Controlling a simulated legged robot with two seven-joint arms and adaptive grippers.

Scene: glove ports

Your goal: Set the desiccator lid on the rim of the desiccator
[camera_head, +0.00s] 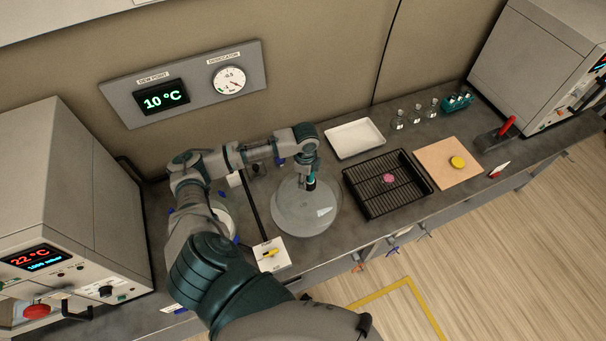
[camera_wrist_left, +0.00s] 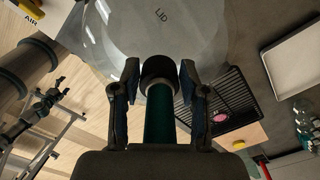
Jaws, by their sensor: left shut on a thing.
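The desiccator lid (camera_head: 291,207) is a clear, pale round dome with a dark knob. My left gripper (camera_head: 311,183) is shut on the knob from above, and the lid hangs below it over the middle of the counter. In the left wrist view the gripper (camera_wrist_left: 160,88) has a finger on each side of the knob, with the clear lid (camera_wrist_left: 150,35) marked "LID" beyond. A pale round vessel (camera_head: 223,217) left of the lid looks like the desiccator; my left arm hides much of it. I cannot tell the lid's height above the counter. My right gripper is out of view.
A small white card with a yellow piece (camera_head: 270,254) lies at the front edge. A black rack (camera_head: 412,193) and white tray (camera_head: 354,138) stand right of the lid. A tan board (camera_head: 447,175) and flasks are farther right. A grey cabinet (camera_head: 60,190) stands at left.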

